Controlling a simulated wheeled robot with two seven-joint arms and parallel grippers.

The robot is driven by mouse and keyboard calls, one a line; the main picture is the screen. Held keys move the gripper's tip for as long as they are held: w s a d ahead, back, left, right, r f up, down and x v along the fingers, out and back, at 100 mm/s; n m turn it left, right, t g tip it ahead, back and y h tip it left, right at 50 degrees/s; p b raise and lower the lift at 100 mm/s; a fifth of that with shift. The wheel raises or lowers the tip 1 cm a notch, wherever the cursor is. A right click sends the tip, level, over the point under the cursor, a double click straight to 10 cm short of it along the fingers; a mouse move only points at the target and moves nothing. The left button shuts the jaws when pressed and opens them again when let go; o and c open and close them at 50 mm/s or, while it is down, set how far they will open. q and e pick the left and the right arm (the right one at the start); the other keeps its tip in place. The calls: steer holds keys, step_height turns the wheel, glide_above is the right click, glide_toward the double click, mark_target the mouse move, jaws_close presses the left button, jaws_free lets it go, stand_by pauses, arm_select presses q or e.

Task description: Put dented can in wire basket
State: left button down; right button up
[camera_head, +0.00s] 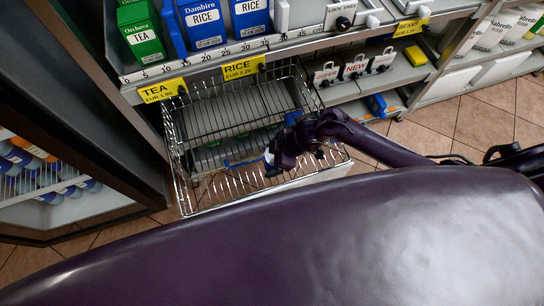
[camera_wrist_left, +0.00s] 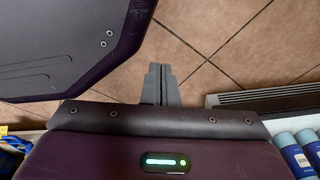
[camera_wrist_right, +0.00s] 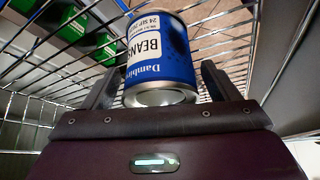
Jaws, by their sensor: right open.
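The dented can (camera_wrist_right: 160,60) is blue with a white BEANS label and a dark patch on its upper side; it shows in the right wrist view. My right gripper (camera_wrist_right: 157,72) is open, with a finger on each side of the can and a visible gap to the right finger. In the head view my right gripper (camera_head: 283,152) is over the wire basket (camera_head: 312,177), and the can is mostly hidden there. Basket wires also show behind the can in the right wrist view. My left gripper (camera_wrist_left: 161,84) shows only in its wrist view, shut and empty above the floor.
A shelf with green tea boxes (camera_head: 141,36) and blue rice boxes (camera_head: 202,22) stands behind the basket. Price tags (camera_head: 243,67) hang at its edge. A dark cabinet (camera_head: 75,100) stands at the left. Tiled floor (camera_head: 485,122) is clear at the right.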

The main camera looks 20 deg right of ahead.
arm_select(q)
steer(key=s+a+p, duration=0.1)
steer(key=s+p, duration=0.1)
steer(key=s, duration=0.4)
steer(key=shift+a+f, duration=0.15)
steer(key=shift+f, duration=0.25)
arm_select(e)
steer(key=v, duration=1.2)
arm_select(q)
steer(key=shift+s, duration=0.1)
arm_select(e)
steer(key=shift+s, duration=0.1)
